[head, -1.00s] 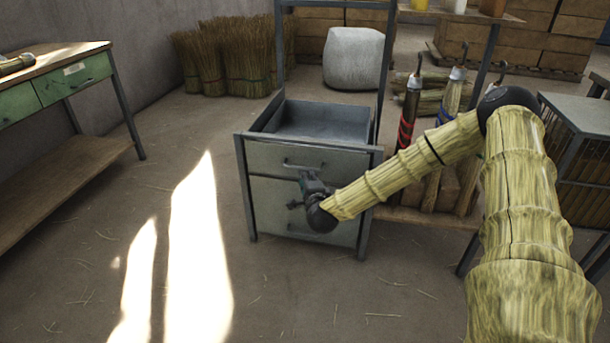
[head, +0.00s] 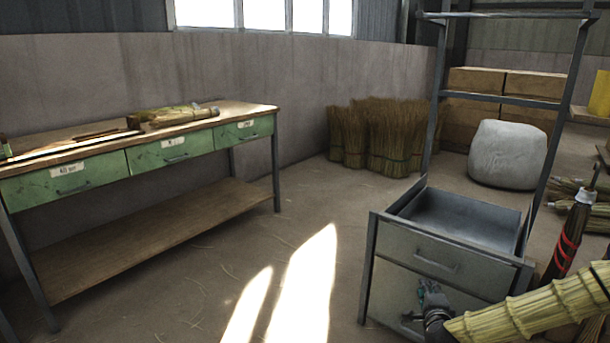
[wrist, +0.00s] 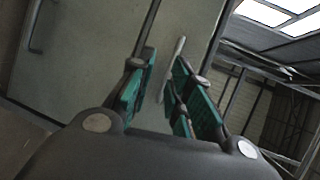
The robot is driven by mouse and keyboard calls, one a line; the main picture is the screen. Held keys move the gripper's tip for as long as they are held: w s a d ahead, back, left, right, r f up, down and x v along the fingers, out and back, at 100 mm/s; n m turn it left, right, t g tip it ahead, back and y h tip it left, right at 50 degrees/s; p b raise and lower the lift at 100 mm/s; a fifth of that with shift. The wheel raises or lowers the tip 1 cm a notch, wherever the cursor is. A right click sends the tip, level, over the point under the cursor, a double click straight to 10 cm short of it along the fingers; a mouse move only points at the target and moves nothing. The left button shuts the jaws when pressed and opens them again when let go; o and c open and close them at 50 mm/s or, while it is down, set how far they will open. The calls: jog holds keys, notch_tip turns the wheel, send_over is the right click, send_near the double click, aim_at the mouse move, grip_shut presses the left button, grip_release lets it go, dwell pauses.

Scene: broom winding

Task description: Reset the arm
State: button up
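My gripper (head: 428,290) is in front of the grey metal drawer cabinet (head: 368,270), just below the upper drawer's handle (head: 436,263). The lower handle (head: 409,328) shows beside my wrist. In the wrist view my gripper (wrist: 165,88) has its teal-padded fingers apart, tilted toward a flat grey drawer face (wrist: 90,60). A thin pale bar (wrist: 175,68) shows between the fingers; I cannot tell whether it touches either one. I see nothing clamped in the fingers. My straw-textured arm comes in from the lower right of the head view.
A workbench (head: 150,215) with green drawers stands left, with straw bundles (head: 175,115) on top. Broom straw sheaves (head: 385,135) and a pale sack (head: 508,153) stand behind. The floor between bench and cabinet is clear.

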jog(key=s+a+f+n+g+y, duration=0.6)
jog(key=s+a+f+n, duration=0.5)
jog(key=s+a+f, duration=0.75)
jog(key=s+f+n+g, duration=0.2)
jog(key=s+n+g, duration=0.1)
jog(key=s, duration=0.6)
jog(key=s+f+n+g+h, duration=0.1)
jog(key=s+f+n+g, duration=0.2)
jog(key=s, duration=0.6)
jog(key=s+f+n+g, duration=0.2)
jog(key=s+n, duration=0.2)
jog(key=s, duration=0.5)
notch_tip(320, 180, up, 31)
jog(key=s+p, duration=0.1)
jog(key=p, duration=2.9)
jog(key=shift+f+g+h, duration=0.2)
jog(key=shift+g+h, duration=0.1)
jog(key=shift+d, duration=0.1)
